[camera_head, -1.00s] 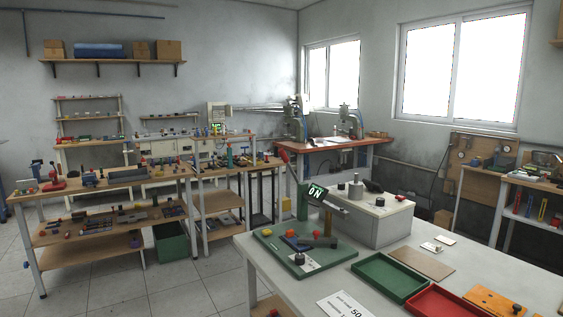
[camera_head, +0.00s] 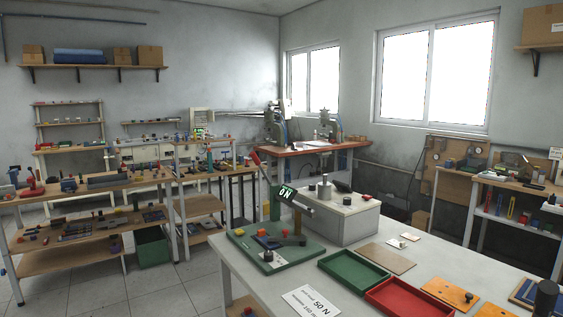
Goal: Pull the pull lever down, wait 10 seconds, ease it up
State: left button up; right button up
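A lever with a red grip (camera_head: 255,158) slants up to the left from a green post (camera_head: 275,205); I take it to be the pull lever, and it points upward. The post stands on a green base plate (camera_head: 300,257) on the near white table. A small dark display (camera_head: 286,193) with bright characters, seemingly "ON", sits by the lever's pivot. Orange and red knobs, a blue part and a black knob (camera_head: 267,256) are on the plate. Neither of my grippers shows, and nothing is touching the lever.
The near table (camera_head: 405,258) holds a light grey box (camera_head: 345,222) behind the lever stand, a green tray (camera_head: 335,273), a red tray (camera_head: 390,303), a brown board (camera_head: 388,258) and a printed card (camera_head: 312,301). Grey tiled floor (camera_head: 160,285) lies open to the left.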

aim_at(255, 158)
jog(key=i+j+z, duration=0.1)
jog(key=z, duration=0.4)
jog(key=j+z, duration=0.15)
jog(key=z, duration=0.3)
jog(key=i+j+z, duration=0.1)
jog(key=z, duration=0.4)
jog(key=j+z, duration=0.35)
jog(key=j, duration=0.2)
jog(key=j+z, duration=0.35)
jog(key=j, duration=0.2)
jog(key=j+z, duration=0.15)
jog(key=j, duration=0.2)
jog(key=k+j+z, duration=0.15)
jog(key=j, duration=0.2)
jog(key=k+j+z, duration=0.15)
jog(key=j, duration=0.2)
jog(key=k+j, duration=0.1)
jog(key=j, duration=0.3)
jog(key=k+j, duration=0.1)
jog(key=j, duration=0.3)
jog(key=k+j, duration=0.15)
jog(key=j, duration=0.25)
jog(key=k+j+z, duration=0.1)
jog(key=j, duration=0.3)
jog(key=k+j, duration=0.1)
jog(key=j, duration=0.25)
jog(key=k+j, duration=0.15)
jog(key=j, duration=0.25)
jog(key=k+j, duration=0.1)
jog(key=j, duration=0.3)
